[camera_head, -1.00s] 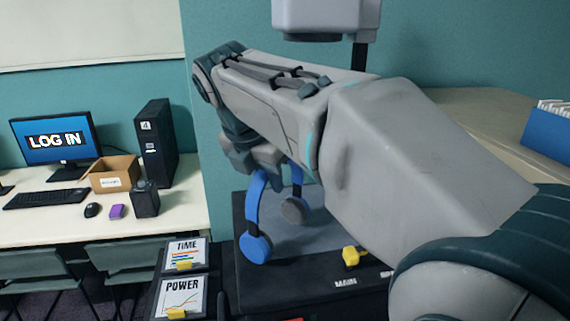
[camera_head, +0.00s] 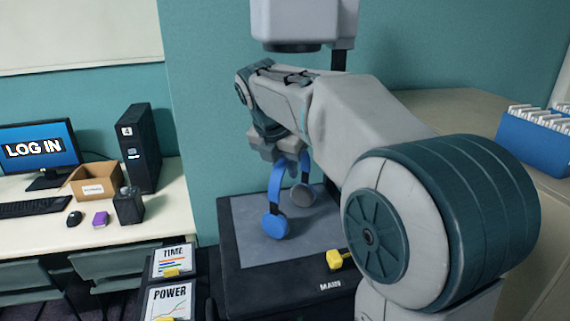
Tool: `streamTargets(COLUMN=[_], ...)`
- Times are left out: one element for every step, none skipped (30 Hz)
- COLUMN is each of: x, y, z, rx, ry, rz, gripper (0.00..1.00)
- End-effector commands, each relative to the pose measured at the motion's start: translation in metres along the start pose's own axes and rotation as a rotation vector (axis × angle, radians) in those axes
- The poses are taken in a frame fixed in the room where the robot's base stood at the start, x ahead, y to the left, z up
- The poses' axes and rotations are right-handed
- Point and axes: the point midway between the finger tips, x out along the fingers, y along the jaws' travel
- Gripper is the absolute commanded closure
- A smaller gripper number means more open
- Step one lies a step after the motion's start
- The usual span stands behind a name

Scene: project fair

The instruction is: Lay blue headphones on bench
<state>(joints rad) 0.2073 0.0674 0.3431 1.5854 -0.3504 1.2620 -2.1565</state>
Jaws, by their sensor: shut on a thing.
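The blue headphones (camera_head: 274,190) hang from my gripper (camera_head: 278,150), with the band at the top and the two ear pads at the bottom. My gripper is shut on the band; the arm hides part of its fingers. One ear pad is blue and the other shows its grey side. The headphones are over the grey top of a dark bench marked MAIN (camera_head: 238,276). I cannot tell whether the ear pads touch that surface.
A yellow object (camera_head: 338,259) sits on the bench near its front. TIME (camera_head: 173,259) and POWER (camera_head: 168,302) cards stand left of it. A desk with a monitor (camera_head: 38,150), cardboard box (camera_head: 93,182) and black tower (camera_head: 139,148) is further left. A blue file box (camera_head: 536,138) is at right.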

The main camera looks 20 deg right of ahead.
Motion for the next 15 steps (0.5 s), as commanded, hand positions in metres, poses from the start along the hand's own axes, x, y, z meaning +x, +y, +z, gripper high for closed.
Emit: streamTargets(x=[-0.0004, -0.0004, -0.0004, -0.0002, 0.0004, 0.0017, 0.0027, 0.0021, 0.002, 0.0019, 0.0019, 0.0019, 0.0019, 0.0018, 0.0018], y=[0.0001, 0.0001, 0.0001, 0.0001, 0.0, 0.0, 0.0001, 0.0001, 0.0001, 0.0001, 0.0001, 0.0001, 0.0001, 0.0001, 0.0], z=[0.0003, 0.0003, 0.0003, 0.0001, -0.0002, -0.0007, -0.0012, -0.001, -0.0009, -0.0009, -0.0009, -0.0009, -0.0009, -0.0009, -0.0009], rx=[0.0, 0.001, 0.001, 0.001, 0.001, 0.0, 0.0, 0.0, 0.0, 0.0, 0.0, 0.0, 0.0, 0.001, 0.001], ry=[-0.001, -0.001, -0.001, -0.001, -0.001, 0.0, 0.0, 0.0, 0.0, 0.0, 0.0, 0.0, 0.0, 0.0, 0.0], rz=[0.001, 0.001, 0.001, 0.0, 0.0, 0.0, 0.0, 0.0, 0.0, 0.0, 0.0, 0.0, 0.0, 0.0, 0.0], gripper=[1.0, 1.0, 1.0, 1.0, 1.0, 1.0, 1.0, 0.7, 0.59, 0.57, 0.57, 0.57, 0.57, 0.57, 0.57])
